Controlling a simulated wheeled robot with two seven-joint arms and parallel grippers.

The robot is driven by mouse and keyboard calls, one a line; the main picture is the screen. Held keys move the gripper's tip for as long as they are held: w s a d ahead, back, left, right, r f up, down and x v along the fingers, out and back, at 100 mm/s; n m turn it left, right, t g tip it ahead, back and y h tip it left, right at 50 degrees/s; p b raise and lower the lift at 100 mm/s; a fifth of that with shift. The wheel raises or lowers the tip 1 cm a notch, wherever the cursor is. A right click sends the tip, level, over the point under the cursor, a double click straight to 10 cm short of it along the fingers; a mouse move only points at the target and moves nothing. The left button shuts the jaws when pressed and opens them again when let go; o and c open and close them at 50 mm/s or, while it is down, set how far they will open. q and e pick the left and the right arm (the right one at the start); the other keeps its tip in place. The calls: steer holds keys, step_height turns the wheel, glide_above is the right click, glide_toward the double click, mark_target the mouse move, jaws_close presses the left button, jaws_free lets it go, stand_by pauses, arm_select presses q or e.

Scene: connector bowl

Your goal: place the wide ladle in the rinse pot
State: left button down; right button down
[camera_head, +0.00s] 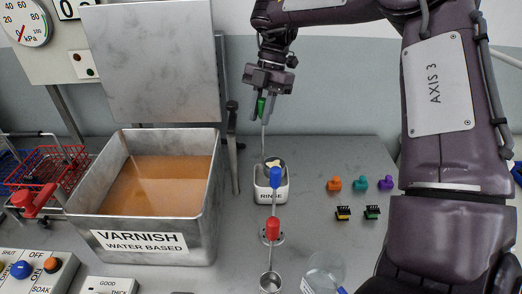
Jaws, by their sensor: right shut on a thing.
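My right gripper (262,108) is shut on the green grip of a ladle (264,138). The ladle hangs upright, with its shaft pointing down to the rinse pot. The rinse pot (270,196) is a small white container marked RINSE, near the middle of the table. The ladle's lower end is at the pot's opening, beside something pale yellow. I cannot tell how deep it sits or whether it touches the pot. A blue-gripped ladle (275,178) stands in front and hides part of the pot. A red-gripped ladle (272,228) stands nearer. My left gripper is not in view.
A large metal varnish tank (150,242) with brown liquid stands left of the pot, its lid raised behind. Small coloured connectors (360,183) lie to the right. A metal cup (270,283) and a clear beaker (325,270) are at the front. A red wire basket (45,170) is far left.

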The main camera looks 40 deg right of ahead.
step_height(320, 180, down, 3)
steer(key=shift+f, duration=0.1)
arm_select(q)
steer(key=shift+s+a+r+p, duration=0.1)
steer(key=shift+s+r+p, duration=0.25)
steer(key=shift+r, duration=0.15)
arm_select(e)
step_height(320, 180, down, 4)
steer(key=shift+d+f, duration=0.1)
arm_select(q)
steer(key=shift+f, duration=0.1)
arm_select(e)
steer(key=c, duration=1.3)
jaws_free()
steer(key=shift+o, duration=0.2)
